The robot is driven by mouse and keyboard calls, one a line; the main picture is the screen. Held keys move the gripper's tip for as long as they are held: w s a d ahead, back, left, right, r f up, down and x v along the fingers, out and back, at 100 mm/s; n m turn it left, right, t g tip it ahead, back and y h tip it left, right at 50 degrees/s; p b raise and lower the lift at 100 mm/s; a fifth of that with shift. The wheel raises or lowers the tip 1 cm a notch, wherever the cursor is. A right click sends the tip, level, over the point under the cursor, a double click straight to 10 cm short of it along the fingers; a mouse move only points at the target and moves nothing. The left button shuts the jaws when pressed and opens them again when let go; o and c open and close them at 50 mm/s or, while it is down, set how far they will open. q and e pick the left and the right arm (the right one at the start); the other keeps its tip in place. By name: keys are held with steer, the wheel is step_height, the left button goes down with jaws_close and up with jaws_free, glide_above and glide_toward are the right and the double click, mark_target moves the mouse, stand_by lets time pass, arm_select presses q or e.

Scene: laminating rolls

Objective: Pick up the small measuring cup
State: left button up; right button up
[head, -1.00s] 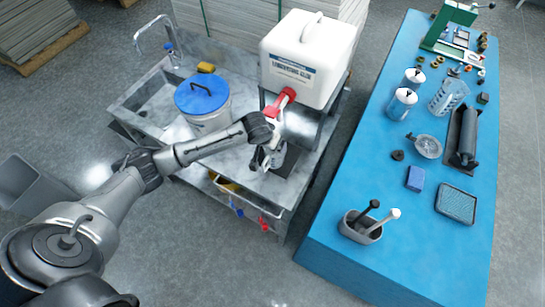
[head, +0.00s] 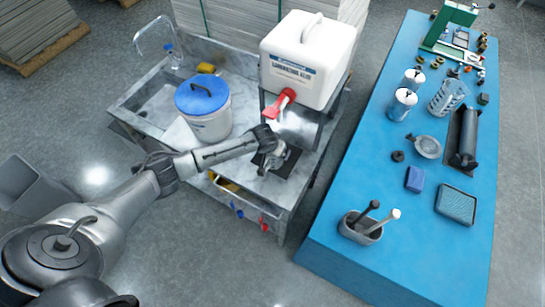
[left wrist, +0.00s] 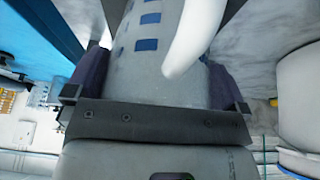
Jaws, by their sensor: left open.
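The small measuring cup (left wrist: 150,55) fills the middle of the left wrist view. It is pale and translucent, with blue square marks and a white curved handle (left wrist: 188,40). My left gripper (left wrist: 157,88) is open, with one dark finger on each side of the cup. I cannot tell whether the fingers touch it. In the head view my left gripper (head: 268,161) is low over the metal bench, below the red tap (head: 280,102), and the cup is largely hidden there by the gripper. My right gripper is not in view.
A white glue container (head: 310,60) stands on a raised stand behind the gripper. A white bucket with a blue lid (head: 202,92) is to the left. A dark flat plate (head: 290,160) lies beneath the gripper. The blue table (head: 340,262) at right holds a larger measuring jug (head: 448,97).

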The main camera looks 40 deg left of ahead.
arm_select(q)
steer(key=c, duration=0.8)
